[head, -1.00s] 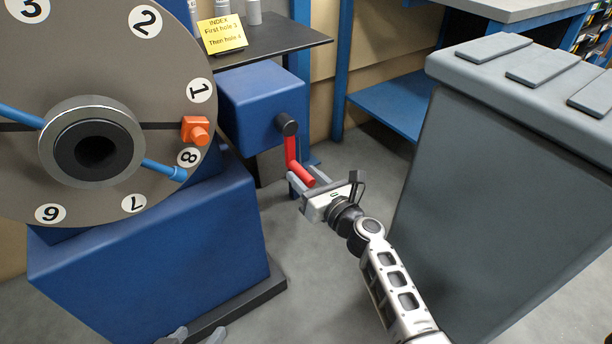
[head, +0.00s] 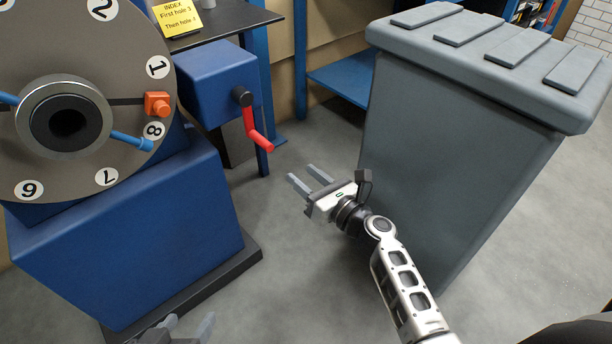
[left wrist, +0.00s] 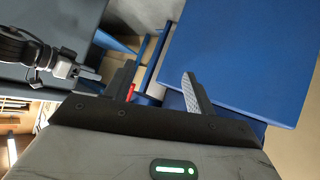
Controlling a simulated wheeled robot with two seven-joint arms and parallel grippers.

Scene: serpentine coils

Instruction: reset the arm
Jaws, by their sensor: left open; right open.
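My right gripper (head: 301,173) is open and empty over the floor, to the right of the red crank handle (head: 258,138) and apart from it. The crank comes out of a blue box (head: 215,80) beside the big numbered grey dial (head: 105,45). My left gripper (head: 191,318) shows only in part at the bottom edge, in front of the blue base. In the left wrist view, its two fingers (left wrist: 158,72) are apart with nothing held between them. A bit of the red handle (left wrist: 131,93) shows by one finger.
An orange block (head: 157,105) sits at the dial's rim between 1 and 8. A blue rod (head: 130,141) crosses the dial's hub. A yellow INDEX note (head: 177,18) stands on the dark shelf. Grey floor is clear between.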

